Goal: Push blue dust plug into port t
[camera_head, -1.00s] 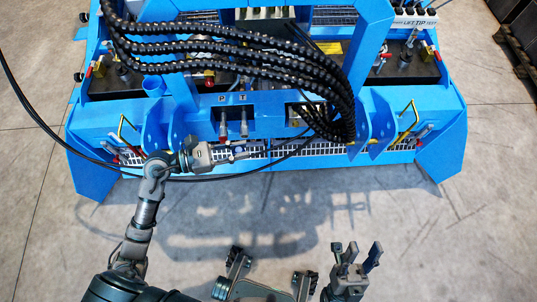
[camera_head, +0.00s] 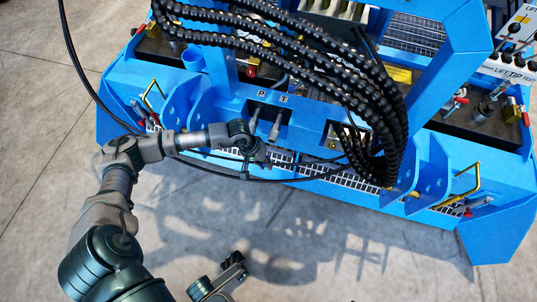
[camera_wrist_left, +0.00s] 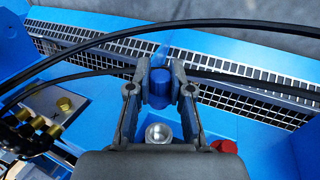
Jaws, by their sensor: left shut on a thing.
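The blue dust plug (camera_wrist_left: 159,85) is between the two fingers of my left gripper (camera_wrist_left: 160,92) in the left wrist view, and the fingers are shut on it. In the head view my left gripper (camera_head: 260,154) is just in front of the blue panel, below and left of the port t coupling (camera_head: 275,129). The T label (camera_head: 284,99) is above that coupling, and the P coupling (camera_head: 254,117) is to its left. The plug is not clearly visible in the head view. I cannot tell whether it touches anything but the fingers.
Thick black hoses (camera_head: 340,75) arch over the panel and drop to its right. A thin black cable (camera_head: 215,166) runs across the front near my left gripper. Perforated grating (camera_head: 330,172) lies along the frame's front. The concrete floor (camera_head: 190,225) in front is open.

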